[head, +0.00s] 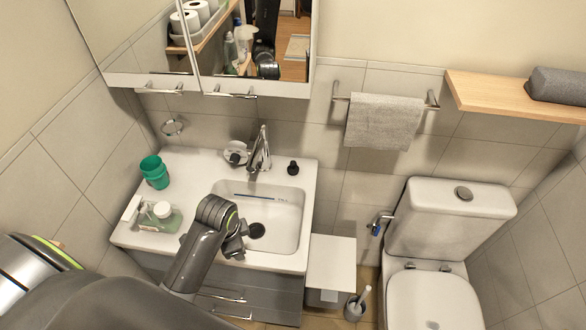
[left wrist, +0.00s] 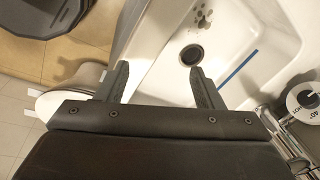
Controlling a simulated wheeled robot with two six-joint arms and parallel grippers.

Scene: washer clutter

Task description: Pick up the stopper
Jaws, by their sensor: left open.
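A small black knobbed piece (head: 293,167), which looks like the stopper, stands on the white counter behind the basin's back right corner. I cannot make it out in the left wrist view. A dark round drain (head: 256,230) is in the floor of the white basin (head: 285,215); it also shows in the left wrist view (left wrist: 191,54), beyond my fingers. My left gripper (head: 238,247) is above the basin's front left part, in front of the black piece and apart from it. In the left wrist view its fingers (left wrist: 158,80) are spread with nothing between them. My right gripper is out of view.
A blue toothbrush (head: 254,197) lies in the basin. The chrome faucet (head: 260,150) rises behind it, left of the black piece. A toilet (head: 450,225) is at right.

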